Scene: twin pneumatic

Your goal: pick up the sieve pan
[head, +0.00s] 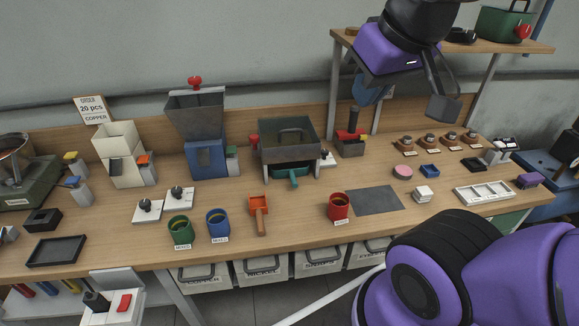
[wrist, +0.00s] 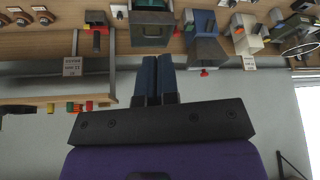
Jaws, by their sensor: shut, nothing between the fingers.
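A dark grey sieve box (head: 290,151) with a handle on top stands on short legs at the back middle of the bench in the head view. Under it sits a green pan (head: 293,171) with a teal handle pointing to the front; I take this as the sieve pan, though its inside is hidden. The sieve box also shows at the top of the wrist view (wrist: 152,33), which is upside down. My gripper (head: 443,106) is high at the upper right, in the air and well apart from the pan. Its fingers (wrist: 157,62) are shut together and empty.
Left of the sieve box stands a blue hopper machine (head: 206,157). An orange scoop (head: 259,211) and a red cup (head: 338,206) stand in front. A grey mat (head: 374,200) lies bare. The raised shelf (head: 500,46) is close to my gripper.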

